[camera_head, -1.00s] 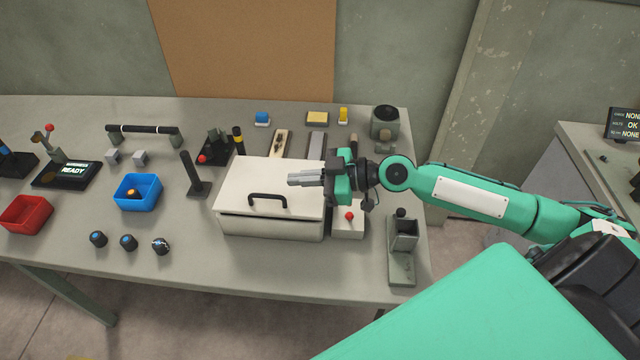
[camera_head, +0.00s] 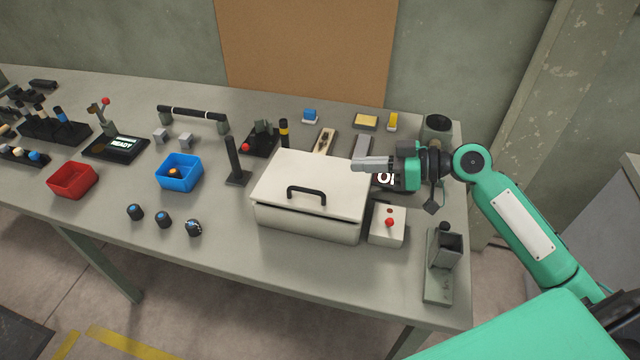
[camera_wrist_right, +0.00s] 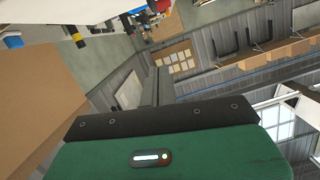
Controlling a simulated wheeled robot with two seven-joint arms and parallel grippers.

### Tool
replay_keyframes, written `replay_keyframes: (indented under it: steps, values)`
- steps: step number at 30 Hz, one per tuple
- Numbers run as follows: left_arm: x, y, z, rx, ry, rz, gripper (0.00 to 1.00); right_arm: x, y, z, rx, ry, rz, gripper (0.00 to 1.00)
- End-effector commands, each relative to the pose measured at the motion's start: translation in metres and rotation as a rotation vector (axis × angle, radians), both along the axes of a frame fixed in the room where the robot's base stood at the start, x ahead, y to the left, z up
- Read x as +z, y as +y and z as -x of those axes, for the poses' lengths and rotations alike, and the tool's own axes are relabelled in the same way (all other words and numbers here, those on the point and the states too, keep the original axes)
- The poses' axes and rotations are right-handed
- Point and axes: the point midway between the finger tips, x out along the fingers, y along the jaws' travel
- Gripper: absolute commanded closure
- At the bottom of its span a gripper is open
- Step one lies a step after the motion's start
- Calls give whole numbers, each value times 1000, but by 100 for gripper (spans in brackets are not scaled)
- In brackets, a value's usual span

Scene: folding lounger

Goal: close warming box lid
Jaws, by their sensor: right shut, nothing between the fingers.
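The warming box (camera_head: 305,223) stands on the table, with its cream lid (camera_head: 325,172) lying low over the top and a black handle (camera_head: 307,191) on the lid near its front edge. A thin dark line runs between lid and box at the front; I cannot tell whether the lid is fully seated. My right gripper (camera_head: 357,164) is shut and empty, its fingertips pointing left at the lid's back right corner. I cannot tell whether they touch it. My left gripper is out of view.
A small box with a red button (camera_head: 387,228) stands right of the warming box. A grey holder (camera_head: 440,265) is at the table's right front. A black post (camera_head: 234,160) and blue bin (camera_head: 179,173) are to the left. Bare table lies in front of the box.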

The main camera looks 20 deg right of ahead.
Motion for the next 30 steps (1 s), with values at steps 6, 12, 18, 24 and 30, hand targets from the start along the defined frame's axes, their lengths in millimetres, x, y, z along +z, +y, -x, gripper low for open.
replay_keyframes:
  steps: [6,12,18,24,30]
  values:
    - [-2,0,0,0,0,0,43,-3,-4,-3,-6,63,-36,100]
    - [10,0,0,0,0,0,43,-4,15,-14,-3,66,-39,100]
    - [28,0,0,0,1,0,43,-12,51,-36,-3,65,-41,100]
    - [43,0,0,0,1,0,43,-26,82,-53,-5,68,-37,100]
    - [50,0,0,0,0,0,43,-54,84,-45,-6,69,-36,100]
